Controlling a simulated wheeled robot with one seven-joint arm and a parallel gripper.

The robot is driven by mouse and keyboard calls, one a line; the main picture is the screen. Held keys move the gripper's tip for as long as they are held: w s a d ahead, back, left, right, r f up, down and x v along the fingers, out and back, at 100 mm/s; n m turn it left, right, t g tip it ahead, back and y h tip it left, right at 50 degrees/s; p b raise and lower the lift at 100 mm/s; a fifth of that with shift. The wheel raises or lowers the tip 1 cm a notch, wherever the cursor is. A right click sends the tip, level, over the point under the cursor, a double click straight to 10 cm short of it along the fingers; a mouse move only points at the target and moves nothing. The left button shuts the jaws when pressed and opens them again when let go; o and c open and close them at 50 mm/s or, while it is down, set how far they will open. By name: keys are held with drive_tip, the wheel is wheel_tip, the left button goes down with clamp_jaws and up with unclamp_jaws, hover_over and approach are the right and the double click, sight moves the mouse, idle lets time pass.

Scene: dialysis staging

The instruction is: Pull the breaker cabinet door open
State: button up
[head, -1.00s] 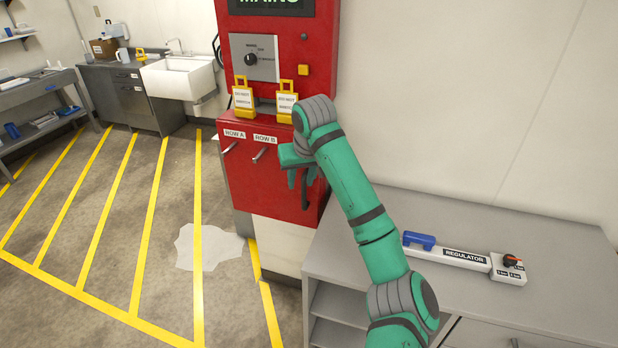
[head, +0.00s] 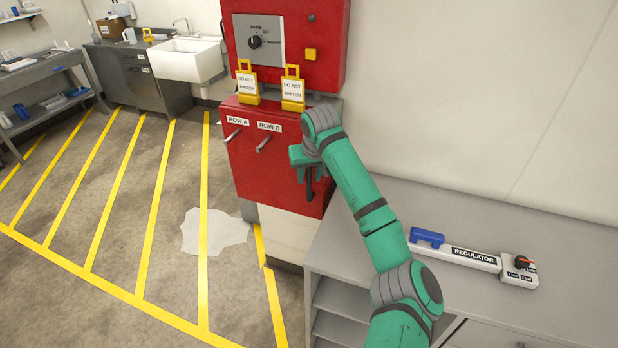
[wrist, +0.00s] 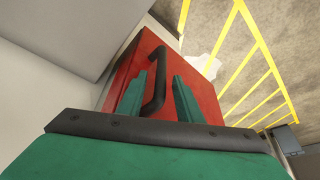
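The red breaker cabinet (head: 250,165) stands against the wall, with a black bar handle (head: 310,186) at the right of its lower front, below the ROW A and ROW B levers. That front looks closed. My green gripper (head: 309,172) is at the handle and partly covers its top. In the wrist view the handle (wrist: 156,92) runs between the two fingers of my gripper (wrist: 164,80). The fingers are apart, with a visible gap on the right finger's side; whether the left finger touches the handle cannot be told.
Yellow DO NOT SWITCH tags (head: 292,92) hang above the lower front. A grey counter (head: 400,195) with a regulator (head: 475,258) stands close on the right. The yellow-striped floor (head: 130,220) at left is open, with a pale patch (head: 215,232) near the cabinet.

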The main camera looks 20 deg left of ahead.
drive_tip(key=shift+w+a+f, duration=0.2)
drive_tip(key=shift+w+f, duration=0.05)
drive_tip(key=shift+f, duration=0.35)
clamp_jaws()
drive_tip(key=shift+s, duration=0.1)
